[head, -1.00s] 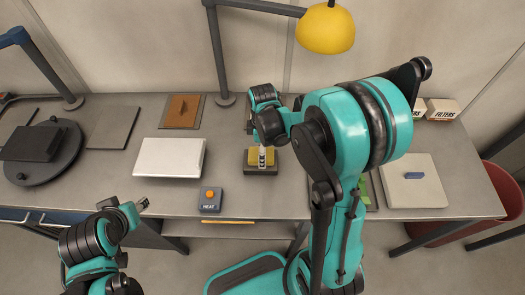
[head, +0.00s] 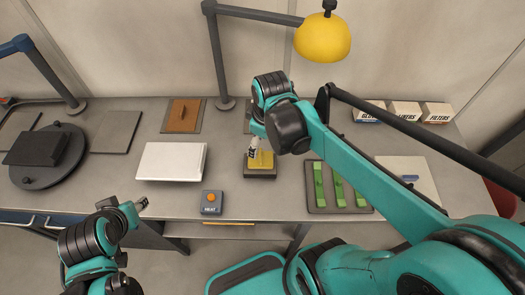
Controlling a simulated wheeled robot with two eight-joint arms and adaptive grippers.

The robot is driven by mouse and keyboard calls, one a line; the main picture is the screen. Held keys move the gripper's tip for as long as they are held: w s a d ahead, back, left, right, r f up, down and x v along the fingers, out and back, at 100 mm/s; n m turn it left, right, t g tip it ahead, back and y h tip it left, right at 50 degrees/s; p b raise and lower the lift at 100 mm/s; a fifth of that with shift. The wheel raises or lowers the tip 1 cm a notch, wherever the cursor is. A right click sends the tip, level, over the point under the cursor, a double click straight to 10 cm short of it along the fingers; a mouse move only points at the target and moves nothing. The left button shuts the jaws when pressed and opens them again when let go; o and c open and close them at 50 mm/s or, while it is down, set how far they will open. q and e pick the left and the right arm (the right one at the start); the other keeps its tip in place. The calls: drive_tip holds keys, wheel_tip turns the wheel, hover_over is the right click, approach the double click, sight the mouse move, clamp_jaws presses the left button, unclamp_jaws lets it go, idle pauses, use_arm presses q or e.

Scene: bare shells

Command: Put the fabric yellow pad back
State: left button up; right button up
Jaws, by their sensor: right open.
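The yellow pad (head: 267,160) sits on a dark block (head: 260,174) near the middle of the bench. My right gripper (head: 256,158) points down right over the pad, and its fingers hide part of it. It is open; I cannot tell whether its fingertips touch the pad. My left gripper (head: 141,203) is low at the front left, away from the pad. Its fingers are too small to read.
A HEAT button box (head: 211,203) and a white slab (head: 171,161) lie left of the pad. A tray with green strips (head: 320,185) lies right, partly under my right arm. Labelled boxes (head: 405,111) stand at the back right. A yellow lamp (head: 322,38) hangs above.

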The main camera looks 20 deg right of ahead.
drive_tip(key=s+a+r+m+t, duration=0.1)
drive_tip(key=s+a+m+t, duration=0.1)
drive_tip(key=s+m+t, duration=0.2)
drive_tip(key=s+m, duration=0.2)
drive_tip(key=m, duration=0.1)
drive_tip(key=shift+a+r+m+t, duration=0.15)
drive_tip(key=shift+r+m+t, duration=0.15)
drive_tip(key=shift+m, duration=0.1)
drive_tip(key=shift+f, duration=0.15)
